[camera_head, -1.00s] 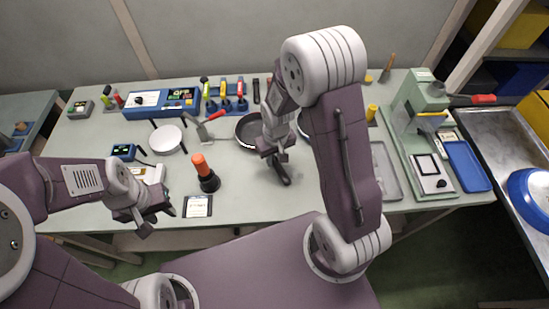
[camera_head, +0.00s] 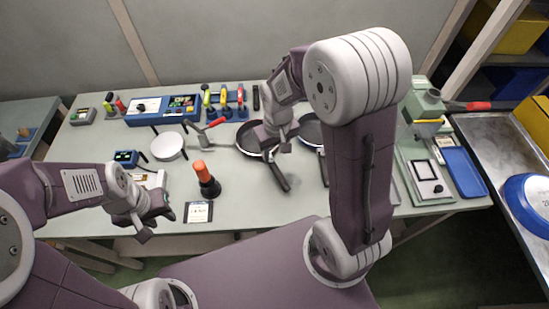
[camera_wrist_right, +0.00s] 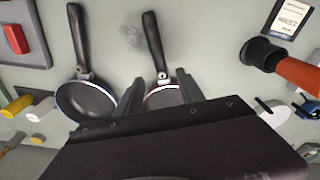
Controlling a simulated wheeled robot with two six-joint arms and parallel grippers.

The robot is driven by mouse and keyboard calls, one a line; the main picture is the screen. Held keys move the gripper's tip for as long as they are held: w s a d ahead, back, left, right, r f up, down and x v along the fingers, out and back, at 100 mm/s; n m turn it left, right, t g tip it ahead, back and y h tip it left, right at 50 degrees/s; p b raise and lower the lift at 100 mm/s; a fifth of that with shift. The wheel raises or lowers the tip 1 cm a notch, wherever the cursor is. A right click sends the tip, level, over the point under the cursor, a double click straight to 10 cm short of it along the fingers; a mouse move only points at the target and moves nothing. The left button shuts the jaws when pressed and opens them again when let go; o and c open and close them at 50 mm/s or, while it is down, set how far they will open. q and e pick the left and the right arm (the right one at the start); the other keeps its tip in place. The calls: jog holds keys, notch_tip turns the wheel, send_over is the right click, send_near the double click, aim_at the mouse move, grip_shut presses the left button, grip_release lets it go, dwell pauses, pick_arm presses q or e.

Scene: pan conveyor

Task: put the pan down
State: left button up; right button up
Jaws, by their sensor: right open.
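A dark frying pan (camera_head: 247,138) lies on the pale green worktop, its black handle (camera_head: 281,179) pointing to the front. My right gripper (camera_head: 280,147) is open above it and hides part of the pan. In the right wrist view that pan (camera_wrist_right: 163,98) shows partly behind my open right gripper (camera_wrist_right: 163,86), with its handle clear of the fingers. A second pan (camera_head: 310,130) lies just right of it, partly hidden by my right arm; it also shows in the right wrist view (camera_wrist_right: 86,100). My left gripper (camera_head: 157,224) is open and empty at the worktop's front left.
An orange-handled tool (camera_head: 206,180) stands left of the pan, behind a labelled card (camera_head: 198,212). A white round plate (camera_head: 168,146) and a blue control box (camera_head: 163,108) are farther left. A green press (camera_head: 424,110) and a blue tray (camera_head: 463,172) are at right.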

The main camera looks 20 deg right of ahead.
jog(key=s+d+m, duration=0.1)
jog(key=s, duration=0.8)
jog(key=shift+s+d+r, duration=0.15)
jog(key=shift+d+r, duration=0.05)
jog(key=shift+r, duration=0.25)
jog(key=shift+o, duration=0.3)
jog(key=shift+s, duration=0.2)
jog(key=n+p, duration=0.1)
jog(key=p, duration=0.2)
send_over(275, 167)
jog(key=shift+w+a+f+g, duration=0.2)
jog(key=shift+w+f+g, duration=0.15)
jog(key=shift+f+g, duration=0.3)
jog(key=shift+s, duration=0.1)
jog(key=f, duration=0.3)
jog(key=shift+s+f, duration=0.2)
jog(key=shift+f, duration=0.05)
jog(key=shift+w+f, duration=0.15)
jog(key=shift+f, duration=0.2)
jog(key=f, duration=0.4)
jog(key=shift+s+d, duration=0.2)
jog(key=shift+s, duration=0.05)
jog(key=shift+w+f, duration=0.15)
jog(key=shift+f, duration=0.3)
grip_shut()
